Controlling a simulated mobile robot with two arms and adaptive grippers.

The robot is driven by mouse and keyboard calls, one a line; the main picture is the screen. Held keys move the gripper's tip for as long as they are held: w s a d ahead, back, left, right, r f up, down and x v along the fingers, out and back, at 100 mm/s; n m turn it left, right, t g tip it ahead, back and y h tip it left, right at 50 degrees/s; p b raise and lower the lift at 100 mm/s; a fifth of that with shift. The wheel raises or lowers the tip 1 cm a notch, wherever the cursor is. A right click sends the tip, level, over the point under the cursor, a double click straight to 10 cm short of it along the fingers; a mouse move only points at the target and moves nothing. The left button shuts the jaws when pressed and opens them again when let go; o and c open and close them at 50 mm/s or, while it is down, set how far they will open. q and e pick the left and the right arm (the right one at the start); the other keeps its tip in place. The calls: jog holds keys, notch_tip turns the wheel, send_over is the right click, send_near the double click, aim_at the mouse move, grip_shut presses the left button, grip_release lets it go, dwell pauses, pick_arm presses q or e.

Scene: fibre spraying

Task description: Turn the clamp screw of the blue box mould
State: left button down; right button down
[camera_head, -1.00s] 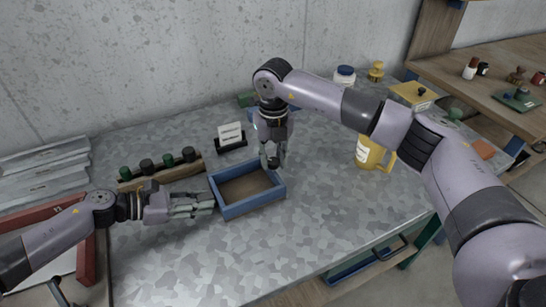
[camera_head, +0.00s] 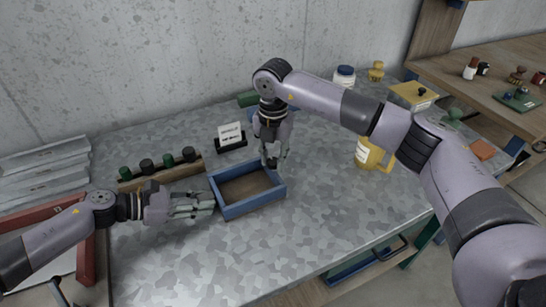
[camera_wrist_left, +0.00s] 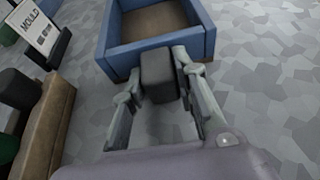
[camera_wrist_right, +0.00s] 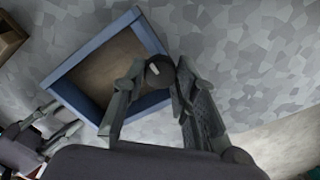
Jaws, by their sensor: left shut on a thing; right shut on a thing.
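The blue box mould (camera_head: 250,206) sits on the speckled grey table, open at the top with a brown floor. My left gripper (camera_head: 210,201) lies low at its left wall. In the left wrist view its fingers are shut on a dark grey block (camera_wrist_left: 158,78) against the blue wall. My right gripper (camera_head: 274,158) points down at the mould's back right corner. In the right wrist view its fingers are shut on a dark round knob, seemingly the clamp screw (camera_wrist_right: 160,70), beside the mould's wall. The screw's shaft is hidden.
A wooden rack (camera_head: 180,172) with dark and green knobs stands behind my left gripper. A small sign (camera_head: 230,135) stands behind the mould. A yellow jug (camera_head: 369,153) and a white jar (camera_head: 344,77) are at the right back. The table front is clear.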

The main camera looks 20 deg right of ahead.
aim_at(274, 161)
pick_arm(q)
jog(key=shift+s, duration=0.2)
pick_arm(e)
jog(key=shift+w, duration=0.1)
jog(key=c, duration=1.8)
grip_release()
pick_arm(q)
jog(key=shift+w, duration=0.1)
pick_arm(e)
jog(key=o, duration=0.5)
pick_arm(q)
jog(key=shift+w, duration=0.1)
pick_arm(e)
notch_tip(274, 161, up, 12)
jog(key=shift+r, duration=0.1)
pick_arm(q)
jog(key=c, duration=1.2)
grip_release()
